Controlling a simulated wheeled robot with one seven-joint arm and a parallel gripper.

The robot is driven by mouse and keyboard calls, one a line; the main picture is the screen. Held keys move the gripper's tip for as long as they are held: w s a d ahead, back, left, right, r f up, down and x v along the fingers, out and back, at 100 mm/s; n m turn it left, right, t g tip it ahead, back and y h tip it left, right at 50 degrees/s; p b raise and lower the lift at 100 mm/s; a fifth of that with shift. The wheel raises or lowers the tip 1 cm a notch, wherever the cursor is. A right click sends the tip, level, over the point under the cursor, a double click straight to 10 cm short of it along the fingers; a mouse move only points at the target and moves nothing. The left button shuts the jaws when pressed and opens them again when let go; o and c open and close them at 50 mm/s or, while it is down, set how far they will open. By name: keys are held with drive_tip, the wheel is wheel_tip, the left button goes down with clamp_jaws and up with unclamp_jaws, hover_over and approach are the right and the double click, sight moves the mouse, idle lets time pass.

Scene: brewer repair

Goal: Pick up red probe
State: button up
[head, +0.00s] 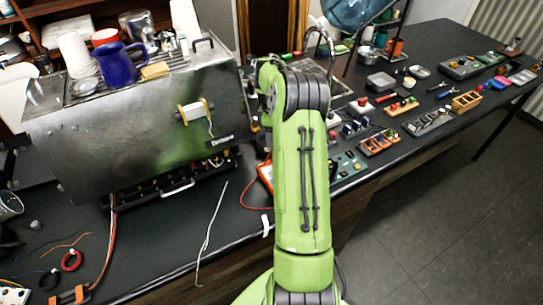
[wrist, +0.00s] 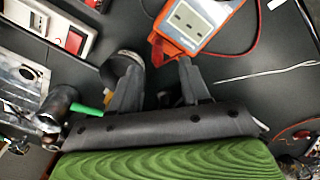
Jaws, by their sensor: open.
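An orange-edged meter (head: 266,176) lies on the dark bench, partly hidden behind my green arm. It also shows at the top of the wrist view (wrist: 195,22). A red lead (head: 252,206) curves from it across the bench, and shows in the wrist view too (wrist: 254,40). A small red-orange piece (wrist: 156,48) lies at the meter's lower left corner; I cannot tell whether it is the red probe. My gripper (wrist: 159,68) is open, its two dark fingers apart, with that piece just beyond and between the fingertips. The head view hides the gripper behind the arm.
A large steel brewer (head: 130,125) stands on the left of the bench, with a blue jug (head: 118,64) on top. A white wire (head: 211,232) lies in front. Trays of small parts, such as a wooden box (head: 466,101), cover the right side.

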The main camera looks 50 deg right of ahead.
drive_tip(key=f, duration=0.7)
drive_tip(key=shift+w+d, duration=0.15)
drive_tip(key=shift+d, duration=0.05)
clamp_jaws()
